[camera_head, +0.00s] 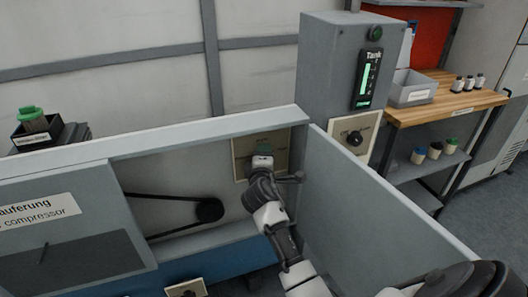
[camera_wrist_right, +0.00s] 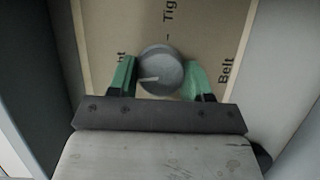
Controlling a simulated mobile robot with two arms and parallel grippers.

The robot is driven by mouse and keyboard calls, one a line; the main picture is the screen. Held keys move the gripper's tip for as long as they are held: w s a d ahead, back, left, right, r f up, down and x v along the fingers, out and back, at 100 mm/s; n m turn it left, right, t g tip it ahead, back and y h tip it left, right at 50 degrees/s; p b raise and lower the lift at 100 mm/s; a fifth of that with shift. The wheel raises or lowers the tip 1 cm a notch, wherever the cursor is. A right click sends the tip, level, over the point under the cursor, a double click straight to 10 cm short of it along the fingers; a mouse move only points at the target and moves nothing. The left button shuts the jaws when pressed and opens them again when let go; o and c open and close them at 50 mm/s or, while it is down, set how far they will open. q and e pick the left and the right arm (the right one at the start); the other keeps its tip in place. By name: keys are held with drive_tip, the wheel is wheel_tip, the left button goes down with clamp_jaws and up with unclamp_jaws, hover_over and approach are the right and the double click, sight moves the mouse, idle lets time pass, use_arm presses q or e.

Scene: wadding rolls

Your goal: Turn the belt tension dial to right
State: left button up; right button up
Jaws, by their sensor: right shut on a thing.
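The belt tension dial (camera_wrist_right: 160,72) is a round grey knob with a pale pointer line that points left in the right wrist view. It sits on a beige plate (camera_wrist_right: 205,25) with partly visible lettering, including "Tig" and "Belt". My right gripper (camera_wrist_right: 160,80) has its green fingers on the two sides of the dial and is shut on it. In the head view, my right gripper (camera_head: 264,151) reaches the beige plate (camera_head: 241,165) inside the open grey housing; the dial is hidden there behind the gripper. My left gripper is not in view.
A belt on a black pulley (camera_head: 209,210) lies left of the plate inside the housing. The open grey door (camera_head: 370,215) stands right of my arm. Another plate with a black knob (camera_head: 355,138) is on the tank cabinet (camera_head: 335,65). A wooden workbench (camera_head: 440,105) stands at right.

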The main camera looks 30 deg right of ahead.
drive_tip(key=shift+m+y+p, duration=0.3)
drive_tip(key=shift+m+p, duration=0.35)
drive_tip(key=shift+m, duration=0.05)
drive_tip(key=shift+f+g, duration=0.1)
drive_tip(key=shift+g, duration=0.2)
drive_tip(key=o, duration=0.9)
drive_tip(key=v, duration=1.1)
drive_tip(key=shift+d, duration=0.15)
drive_tip(key=shift+f, duration=0.1)
